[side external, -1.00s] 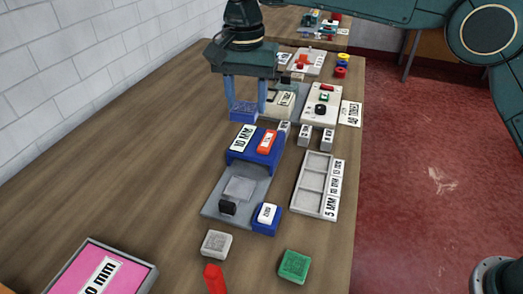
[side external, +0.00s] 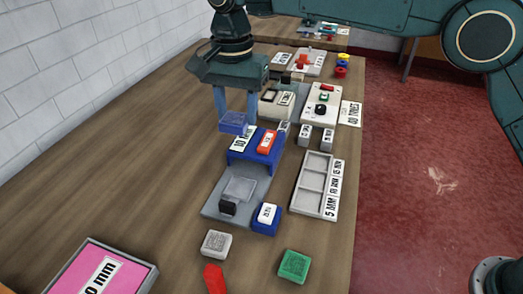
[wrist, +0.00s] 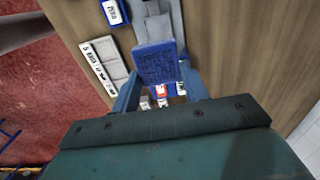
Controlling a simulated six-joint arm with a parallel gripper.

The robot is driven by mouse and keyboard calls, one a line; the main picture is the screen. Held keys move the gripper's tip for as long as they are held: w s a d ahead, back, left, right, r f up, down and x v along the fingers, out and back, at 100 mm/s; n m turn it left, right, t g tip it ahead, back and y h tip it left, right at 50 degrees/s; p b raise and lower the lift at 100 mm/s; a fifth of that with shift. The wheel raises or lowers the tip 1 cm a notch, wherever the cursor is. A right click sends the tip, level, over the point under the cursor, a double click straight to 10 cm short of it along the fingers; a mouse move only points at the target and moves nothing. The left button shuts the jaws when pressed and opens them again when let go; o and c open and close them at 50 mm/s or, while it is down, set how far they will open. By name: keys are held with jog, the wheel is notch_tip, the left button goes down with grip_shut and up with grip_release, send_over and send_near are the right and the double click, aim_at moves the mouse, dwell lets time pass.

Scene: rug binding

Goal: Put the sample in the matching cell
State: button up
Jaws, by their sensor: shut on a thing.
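My gripper (side external: 237,116) is shut on a blue sample (side external: 234,122) with a patterned top. It holds the sample in the air beside and above the blue stand with the 10 MM label and red block (side external: 255,152). In the wrist view the blue sample (wrist: 155,62) sits between the fingers. The pale tray with three cells (side external: 313,183) lies to the right of the stand, near the table edge. Its cells look empty. Labels along its right side (side external: 334,190) include 5 MM; the others are hard to read. The tray also shows in the wrist view (wrist: 106,49).
A grey plate (side external: 238,189) with a black block and a blue-cased white readout (side external: 266,215) lies left of the tray. Nearer are grey (side external: 217,243) and green (side external: 294,266) blocks, a red piece (side external: 214,278) and a pink mm sign (side external: 98,275). The table's left side is clear.

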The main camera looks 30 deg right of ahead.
aim_at(234, 116)
notch_tip(234, 116, down, 13)
dwell(0.3)
jog(key=shift+f, duration=1.95)
jog(key=o, duration=1)
jog(key=shift+o, duration=0.2)
jog(key=shift+f, duration=0.1)
jog(key=shift+f, duration=0.15)
jog(key=r, duration=1.2)
jog(key=shift+a+r, duration=0.3)
jog(key=shift+r, duration=0.7)
